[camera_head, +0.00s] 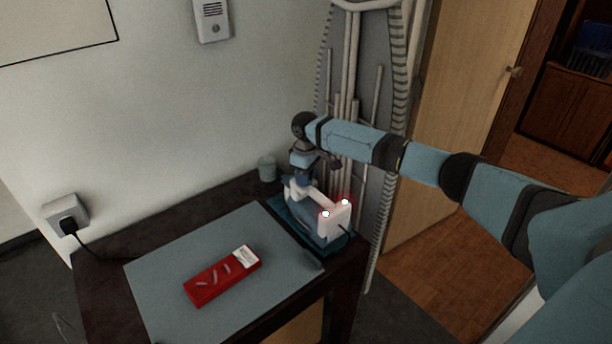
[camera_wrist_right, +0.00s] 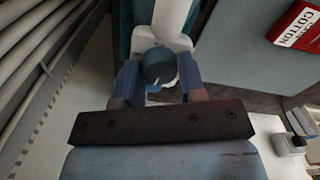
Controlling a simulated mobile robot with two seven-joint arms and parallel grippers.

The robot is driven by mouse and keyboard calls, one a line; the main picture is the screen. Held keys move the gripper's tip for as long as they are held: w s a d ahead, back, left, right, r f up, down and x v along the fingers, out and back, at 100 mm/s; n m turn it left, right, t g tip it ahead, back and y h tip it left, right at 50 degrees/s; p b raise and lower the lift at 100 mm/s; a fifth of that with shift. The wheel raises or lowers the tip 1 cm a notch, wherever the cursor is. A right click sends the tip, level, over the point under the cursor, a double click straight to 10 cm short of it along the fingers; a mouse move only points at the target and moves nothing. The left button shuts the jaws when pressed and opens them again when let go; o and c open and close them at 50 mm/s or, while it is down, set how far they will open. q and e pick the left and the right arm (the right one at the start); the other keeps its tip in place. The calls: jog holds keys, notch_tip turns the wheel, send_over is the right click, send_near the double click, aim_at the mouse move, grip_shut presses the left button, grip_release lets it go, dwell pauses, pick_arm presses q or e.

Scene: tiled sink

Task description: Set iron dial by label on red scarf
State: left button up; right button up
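The iron (camera_head: 325,216), white with blue, stands on a teal base (camera_head: 287,222) at the table's right back corner, two lights glowing on it. My right gripper (camera_head: 303,178) is at its upper left end. In the right wrist view the gripper's blue fingers (camera_wrist_right: 161,80) stand on either side of the dark round dial (camera_wrist_right: 158,66), which has a pale mark at its right edge. Whether both fingers touch it is unclear. The folded red scarf (camera_head: 211,287) lies on the grey mat with a white label (camera_head: 246,257); in the wrist view the label (camera_wrist_right: 299,28) reads COTTON. My left gripper is not in view.
The grey mat (camera_head: 165,277) covers most of the dark table. A cup (camera_head: 267,168) stands at the back edge. An ironing board (camera_head: 335,60) leans behind the iron. A plug and cord (camera_head: 69,226) are in the wall socket at left.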

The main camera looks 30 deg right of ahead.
jog(key=c, duration=0.3)
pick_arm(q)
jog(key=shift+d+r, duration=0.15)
pick_arm(e)
jog(key=shift+c, duration=0.3)
